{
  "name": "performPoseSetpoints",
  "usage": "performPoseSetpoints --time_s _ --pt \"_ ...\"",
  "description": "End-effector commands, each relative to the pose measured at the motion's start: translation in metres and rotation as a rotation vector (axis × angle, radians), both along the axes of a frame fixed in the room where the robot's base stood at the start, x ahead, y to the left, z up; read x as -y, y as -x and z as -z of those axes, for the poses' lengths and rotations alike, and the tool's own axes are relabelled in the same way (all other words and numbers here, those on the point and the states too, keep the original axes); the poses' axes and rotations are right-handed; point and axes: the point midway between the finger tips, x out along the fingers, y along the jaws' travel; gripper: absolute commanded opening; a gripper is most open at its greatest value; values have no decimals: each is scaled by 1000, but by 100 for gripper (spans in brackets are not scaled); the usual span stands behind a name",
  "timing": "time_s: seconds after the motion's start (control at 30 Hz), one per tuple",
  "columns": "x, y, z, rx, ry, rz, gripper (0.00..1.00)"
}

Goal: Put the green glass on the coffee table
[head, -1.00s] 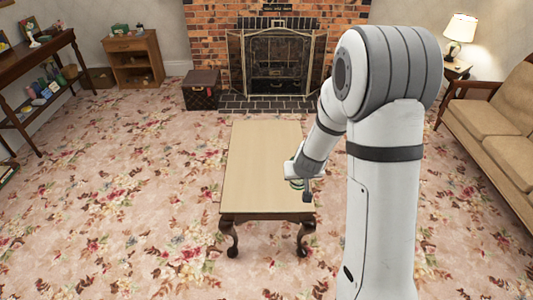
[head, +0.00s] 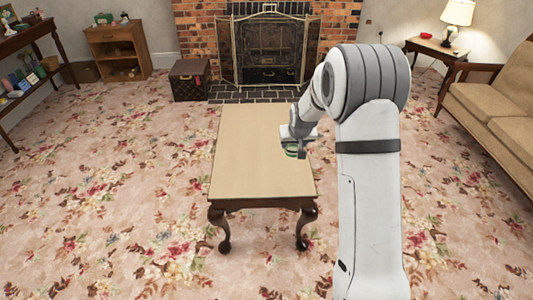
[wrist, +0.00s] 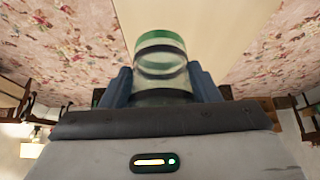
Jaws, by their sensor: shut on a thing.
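My gripper (head: 297,151) is shut on the green glass (wrist: 161,66), which sits between the two fingers in the wrist view. The glass is clear with a green band at its far end. In the head view a small green part of the glass (head: 291,150) shows below my gripper. The coffee table (head: 250,150) has a pale bare top and dark curved legs. My gripper and the glass appear over the right part of its top. I cannot tell whether the glass touches the top.
A fireplace with a screen (head: 268,50) stands behind the table, with a dark trunk (head: 190,78) to its left. A sofa (head: 498,100) and a side table with a lamp (head: 456,18) are at the right. The flowered carpet around the table is clear.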

Motion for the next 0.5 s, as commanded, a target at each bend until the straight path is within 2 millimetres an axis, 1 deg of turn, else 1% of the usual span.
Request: performPoseSetpoints --time_s 0.03,0.3,0.5 --pt "0 -11 26 5 -2 -6 24" --pt "1 -57 80 6 -8 -50 24" --pt "1 -86 115 7 -13 -90 24"
